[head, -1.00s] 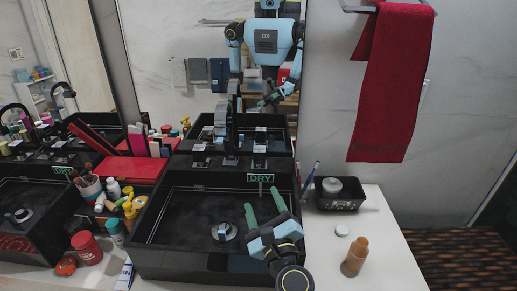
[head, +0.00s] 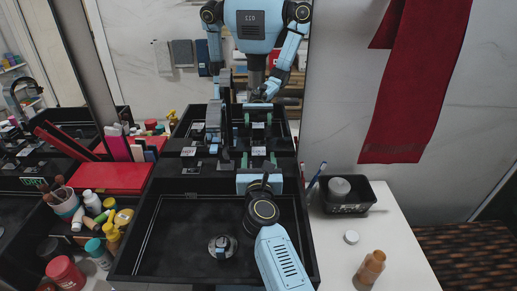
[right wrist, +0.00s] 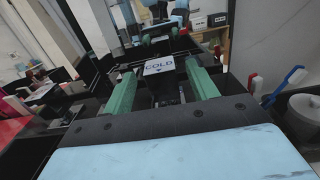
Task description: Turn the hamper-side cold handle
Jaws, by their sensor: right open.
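The black vessel sink (head: 180,235) fills the middle of the head view, with its dark tap (head: 214,125) on the back ledge. A small white label (head: 258,151) stands at the ledge's right; it reads COLD in the right wrist view (right wrist: 160,66). My right gripper (head: 258,160) is over the back right of the sink, fingers apart and pointing at the label. In the right wrist view the label shows between the green fingers (right wrist: 164,86). The cold handle is dark and hard to make out there; I cannot tell any contact. My left gripper is out of view.
Another label (head: 188,151) stands left of the tap. Bottles and a brush cup (head: 64,205) crowd the left. A black tray (head: 346,196), white lid (head: 351,237) and brown bottle (head: 369,268) are on the right counter. A red towel (head: 415,90) hangs above. The basin is mostly clear.

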